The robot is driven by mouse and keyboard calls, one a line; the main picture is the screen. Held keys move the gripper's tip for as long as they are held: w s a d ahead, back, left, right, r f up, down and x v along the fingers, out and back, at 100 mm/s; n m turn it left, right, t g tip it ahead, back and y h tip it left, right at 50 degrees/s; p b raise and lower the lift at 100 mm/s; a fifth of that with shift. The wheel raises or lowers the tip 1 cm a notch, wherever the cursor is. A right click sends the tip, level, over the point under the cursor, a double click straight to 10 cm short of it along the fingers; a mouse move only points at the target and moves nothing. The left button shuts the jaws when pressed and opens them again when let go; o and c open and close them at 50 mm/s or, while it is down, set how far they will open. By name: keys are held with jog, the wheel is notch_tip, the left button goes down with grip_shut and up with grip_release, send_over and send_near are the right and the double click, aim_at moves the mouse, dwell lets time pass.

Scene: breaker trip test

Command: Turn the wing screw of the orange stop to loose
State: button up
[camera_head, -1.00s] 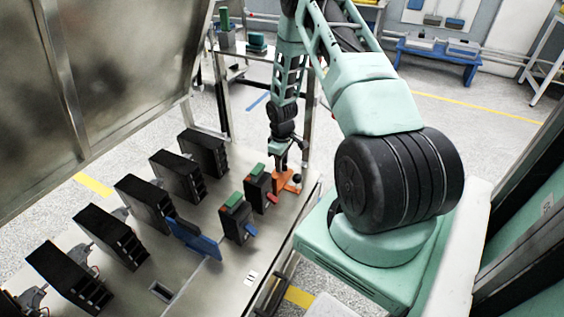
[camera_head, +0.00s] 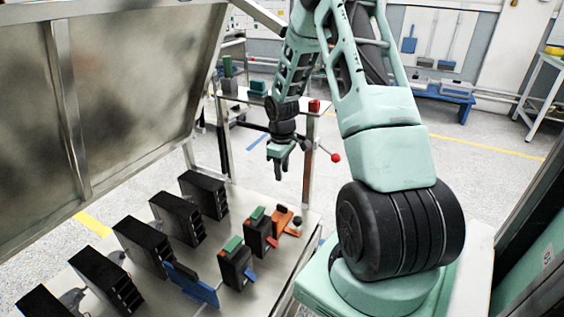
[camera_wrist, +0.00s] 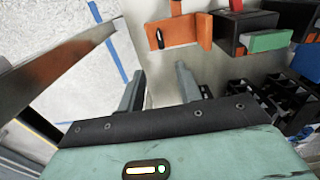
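The orange stop (camera_head: 283,216) sits at the far right of the metal panel, beside the end black breaker (camera_head: 259,238) with the green top. It also shows in the wrist view (camera_wrist: 180,30), with a dark, narrow wing screw (camera_wrist: 160,38) on its orange face. In the head view the wing screw is too small to make out clearly. My gripper (camera_head: 281,170) hangs above and behind the stop, apart from it. In the wrist view my gripper's two fingers (camera_wrist: 158,78) are spread with nothing between them.
A second green-topped breaker (camera_head: 235,267) and a blue piece (camera_head: 190,284) stand nearer on the panel. Several black breakers (camera_head: 178,218) line its left side. A red-tipped lever (camera_head: 335,157) and a metal post stand close right of my gripper. A large metal door rises at left.

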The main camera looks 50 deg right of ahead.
notch_tip(320, 180, up, 3)
jog(key=shift+f, duration=0.2)
jog(key=shift+a, duration=0.1)
dwell(0.4)
jog(key=a+r+n+p, duration=0.1)
jog(key=a+r, duration=0.3)
jog(key=a, duration=0.5)
jog(key=a+r+n+p, duration=0.1)
jog(key=a+r, duration=0.3)
jog(key=a, duration=0.6)
jog(key=a+r+n+p, duration=0.1)
jog(key=a+r, duration=0.3)
jog(key=a, duration=0.5)
jog(key=s+a+r+n+p, duration=0.1)
jog(key=s+a+r, duration=0.3)
jog(key=s+a, duration=0.4)
jog(key=s+a+r+n+p, duration=0.1)
jog(key=s+a+r, duration=0.2)
jog(key=s+a, duration=0.5)
jog(key=s, duration=0.5)
jog(key=shift+r+y, duration=0.3)
jog(key=shift+r, duration=0.1)
